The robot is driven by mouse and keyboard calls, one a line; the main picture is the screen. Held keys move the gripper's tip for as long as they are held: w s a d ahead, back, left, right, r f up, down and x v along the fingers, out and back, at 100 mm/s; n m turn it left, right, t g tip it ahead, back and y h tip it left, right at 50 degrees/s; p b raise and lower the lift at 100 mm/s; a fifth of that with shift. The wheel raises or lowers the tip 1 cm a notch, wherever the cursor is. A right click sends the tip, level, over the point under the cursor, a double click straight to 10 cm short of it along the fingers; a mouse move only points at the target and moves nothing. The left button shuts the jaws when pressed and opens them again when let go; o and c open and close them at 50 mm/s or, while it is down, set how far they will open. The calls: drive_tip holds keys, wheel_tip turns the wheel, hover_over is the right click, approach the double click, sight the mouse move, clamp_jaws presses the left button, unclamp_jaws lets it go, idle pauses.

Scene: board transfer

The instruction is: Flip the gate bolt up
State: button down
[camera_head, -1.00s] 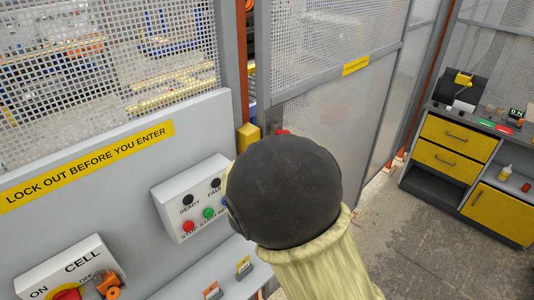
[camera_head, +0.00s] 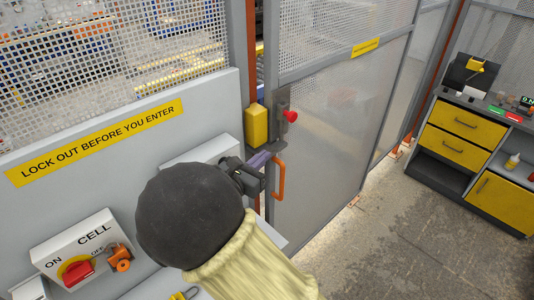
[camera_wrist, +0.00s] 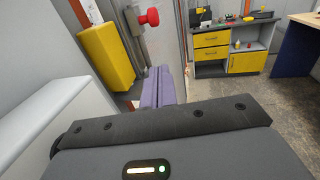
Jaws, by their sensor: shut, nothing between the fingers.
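The gate bolt shows as a red knob (camera_head: 290,115) on a grey metal plate (camera_head: 282,101) at the left edge of the mesh gate (camera_head: 330,120). The red knob also shows near the top of the wrist view (camera_wrist: 148,17). My gripper (camera_head: 262,159) is shut and empty, its purple fingers together. It is below and to the left of the knob in the head view, apart from it. In the wrist view the shut fingers (camera_wrist: 158,86) lie below the knob. My wrist and arm hide part of the panel.
An orange handle (camera_head: 280,181) sits on the gate just right of my gripper. A yellow box (camera_head: 257,125) is on the post to the left. The CELL switch box (camera_head: 78,250) is at lower left. A yellow-drawered cabinet (camera_head: 459,148) stands at right; the floor before it is clear.

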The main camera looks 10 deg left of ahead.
sight(287, 114)
drive_tip(key=w+d+r+p, duration=0.2)
drive_tip(key=w+d+p, duration=0.2)
drive_tip(key=w, duration=0.5)
drive_tip(key=shift+w+d+r+p, duration=0.15)
drive_tip(key=shift+d+r+p, duration=0.2)
drive_tip(key=shift+p, duration=0.25)
